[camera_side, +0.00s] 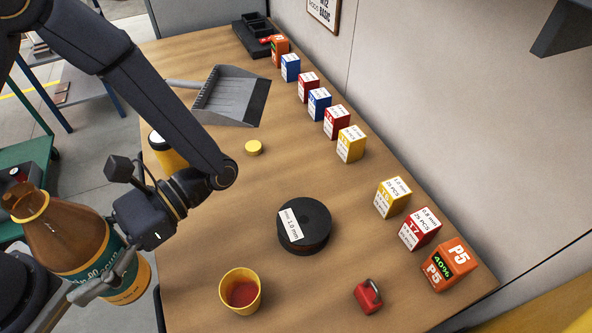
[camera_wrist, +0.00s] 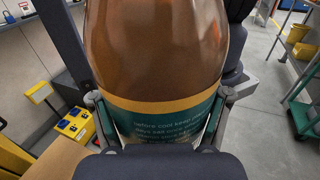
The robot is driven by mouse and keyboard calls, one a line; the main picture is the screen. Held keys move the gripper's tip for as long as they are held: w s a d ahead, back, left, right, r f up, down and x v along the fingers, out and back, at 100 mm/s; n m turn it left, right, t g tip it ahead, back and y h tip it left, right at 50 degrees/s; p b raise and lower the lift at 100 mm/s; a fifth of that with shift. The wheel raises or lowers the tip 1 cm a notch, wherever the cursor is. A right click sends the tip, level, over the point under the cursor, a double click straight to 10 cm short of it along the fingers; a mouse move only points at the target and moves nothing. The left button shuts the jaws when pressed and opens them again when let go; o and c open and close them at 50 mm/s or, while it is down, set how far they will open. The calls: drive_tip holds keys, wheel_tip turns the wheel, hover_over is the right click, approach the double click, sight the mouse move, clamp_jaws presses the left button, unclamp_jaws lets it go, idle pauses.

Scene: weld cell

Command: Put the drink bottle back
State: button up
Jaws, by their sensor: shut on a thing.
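The drink bottle (camera_side: 62,232) is brown with a teal label and yellow bands. It is tilted and held off the left side of the table, beyond its edge. My gripper (camera_side: 100,278) is shut on it around the label. In the wrist view the bottle (camera_wrist: 155,50) fills the middle, with a finger of my gripper (camera_wrist: 160,118) on each side of the label. A yellow cup (camera_side: 240,291) with red contents stands at the table's front. A small round yellow lid (camera_side: 253,148) lies on the table.
The wooden table (camera_side: 190,235) also bears a black wire spool (camera_side: 304,227), a red can-like item (camera_side: 367,296), a dustpan (camera_side: 232,95) and a row of small boxes (camera_side: 350,144) along the wall. A yellow container (camera_side: 168,153) is partly behind my arm. A green cart (camera_side: 32,150) stands left.

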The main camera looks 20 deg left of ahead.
drive_tip(key=w+a+m+t+y, duration=0.2)
drive_tip(key=a+m+t+y, duration=0.4)
drive_tip(key=m+t+y, duration=0.15)
drive_tip(key=w+d+r+m+t+y, duration=0.15)
drive_tip(key=w+r+m+t, duration=0.45)
drive_tip(key=w+m+t, duration=0.85)
drive_tip(key=w+d+f+n+t, duration=0.2)
drive_tip(key=w+d+f, duration=0.3)
drive_tip(key=w+f, duration=0.5)
drive_tip(key=shift+f+n+t, duration=0.4)
drive_tip(key=shift+f+t, duration=0.4)
drive_tip(key=shift+f, duration=0.75)
drive_tip(key=shift+d+f, duration=0.1)
drive_tip(key=o, duration=1.6)
drive_tip(key=shift+c, duration=0.2)
